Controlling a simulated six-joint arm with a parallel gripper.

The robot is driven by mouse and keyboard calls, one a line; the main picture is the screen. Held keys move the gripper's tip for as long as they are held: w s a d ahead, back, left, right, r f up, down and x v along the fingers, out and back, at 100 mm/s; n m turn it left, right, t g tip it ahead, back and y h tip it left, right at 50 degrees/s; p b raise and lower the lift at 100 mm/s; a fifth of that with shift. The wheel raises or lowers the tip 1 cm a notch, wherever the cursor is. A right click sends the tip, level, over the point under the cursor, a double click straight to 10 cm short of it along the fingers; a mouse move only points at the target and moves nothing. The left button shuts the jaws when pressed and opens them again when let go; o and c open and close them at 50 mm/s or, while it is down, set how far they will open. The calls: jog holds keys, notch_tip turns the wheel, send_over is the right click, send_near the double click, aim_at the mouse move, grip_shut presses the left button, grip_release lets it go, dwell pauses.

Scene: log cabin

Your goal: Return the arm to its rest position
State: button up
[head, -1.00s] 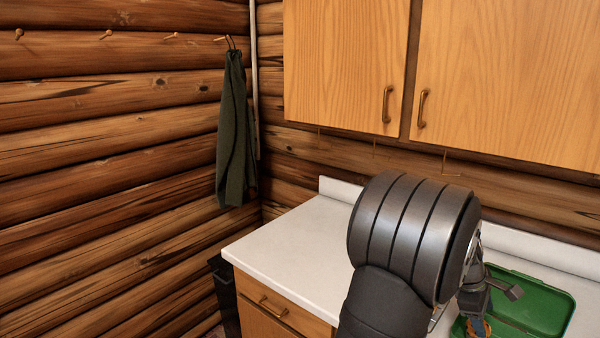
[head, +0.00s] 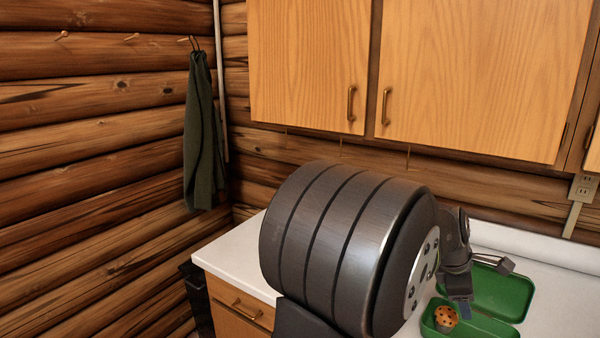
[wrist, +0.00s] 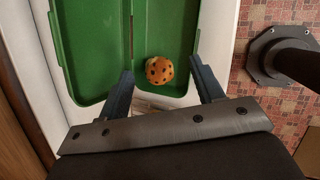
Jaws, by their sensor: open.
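My gripper (wrist: 165,85) is open and empty in the wrist view, its two dark fingers spread apart. It also shows in the head view (head: 460,308), partly hidden behind my thick arm. A muffin with dark spots (wrist: 159,70) lies in the green lunch box (wrist: 172,20), seen between and beyond my fingertips. In the head view the muffin (head: 446,318) sits in the near half of the open box, and the box's other half (head: 500,292) lies behind my wrist. My large grey arm joint covers much of the counter.
The white counter (head: 232,258) has a clear corner at the left. Wooden wall cabinets (head: 420,75) hang above my arm. A dark green cloth (head: 203,140) hangs from a peg on the log wall. A dark bin (head: 197,300) stands beside the counter. An outlet (head: 584,187) is at the right.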

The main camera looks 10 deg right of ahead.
jog(key=w+a+f+n+t, duration=0.1)
jog(key=w+a+n, duration=0.2)
jog(key=w+a, duration=0.5)
jog(key=w+a+f+n+t+y, duration=0.1)
jog(key=w+a+f+n+t, duration=0.1)
jog(key=w+a, duration=0.6)
jog(key=w+n, duration=0.1)
jog(key=w, duration=0.6)
jog(key=shift+w+f+n, duration=0.15)
jog(key=shift+f+n, duration=0.05)
jog(key=shift+n, duration=0.1)
